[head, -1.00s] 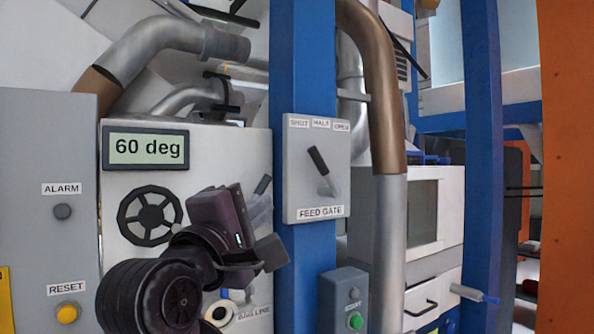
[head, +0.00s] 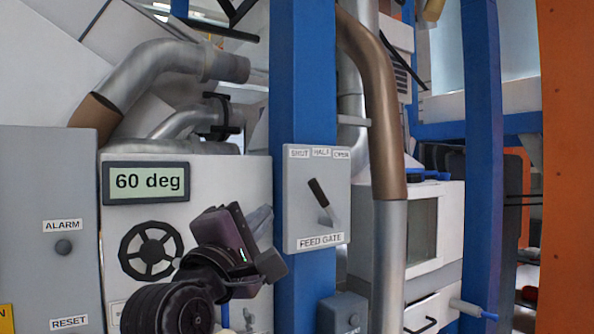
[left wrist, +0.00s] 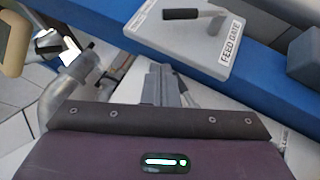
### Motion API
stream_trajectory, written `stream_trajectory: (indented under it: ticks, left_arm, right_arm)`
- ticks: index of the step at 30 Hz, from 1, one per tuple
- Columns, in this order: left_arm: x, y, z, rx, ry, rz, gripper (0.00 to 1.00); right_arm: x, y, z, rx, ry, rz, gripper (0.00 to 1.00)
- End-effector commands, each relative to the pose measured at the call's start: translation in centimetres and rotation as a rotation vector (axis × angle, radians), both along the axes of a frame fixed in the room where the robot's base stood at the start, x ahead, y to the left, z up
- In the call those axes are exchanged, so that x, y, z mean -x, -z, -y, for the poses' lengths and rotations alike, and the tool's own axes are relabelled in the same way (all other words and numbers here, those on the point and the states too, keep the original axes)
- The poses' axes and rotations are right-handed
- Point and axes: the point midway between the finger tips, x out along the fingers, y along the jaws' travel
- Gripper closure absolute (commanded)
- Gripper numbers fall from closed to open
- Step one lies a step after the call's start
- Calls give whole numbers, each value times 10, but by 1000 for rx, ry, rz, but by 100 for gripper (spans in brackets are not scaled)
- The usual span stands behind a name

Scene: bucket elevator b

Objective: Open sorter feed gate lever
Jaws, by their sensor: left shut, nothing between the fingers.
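The grey feed gate panel (head: 299,223) is mounted on the blue post in the head view, with SHUT, HALF and OPEN labels along its top. Its lever (head: 319,194) has a dark grip that leans up and to the left, toward the SHUT and HALF side. The panel (left wrist: 207,55) and the lever's dark grip (left wrist: 181,14) also show at the top of the left wrist view. My left gripper (head: 264,220) is shut and empty, left of the panel and apart from the lever. Its closed fingers (left wrist: 163,75) point toward the panel in the left wrist view. My right gripper is not in view.
A white cabinet with a 60 deg display (head: 146,182) and a black handwheel (head: 150,251) stands behind my left gripper. A brown and silver pipe (head: 388,180) runs down right of the panel. A grey start box (head: 342,313) sits below it.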

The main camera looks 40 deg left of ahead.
Motion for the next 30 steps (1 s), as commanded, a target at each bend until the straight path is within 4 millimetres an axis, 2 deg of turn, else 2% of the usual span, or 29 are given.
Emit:
stream_trajectory:
  ticks: [1,3,4,11,15,21,30]
  left_arm:
    - [-5,-8,-1,7,4,-4,100]
    - [-9,-9,-2,8,2,-5,100]
    - [-11,-9,-2,8,1,-7,100]
    - [-57,-24,-14,-1,-2,-5,100]
    - [-72,-32,-3,-5,-2,-7,100]
    - [-84,-36,6,-2,-1,-3,100]
    - [-86,-34,7,0,-2,-2,100]
  right_arm:
    - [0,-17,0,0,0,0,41]
    - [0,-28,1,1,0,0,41]
    - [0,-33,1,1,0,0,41]
    - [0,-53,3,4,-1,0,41]
    - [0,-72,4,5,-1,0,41]
    - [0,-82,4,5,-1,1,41]
    - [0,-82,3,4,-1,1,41]
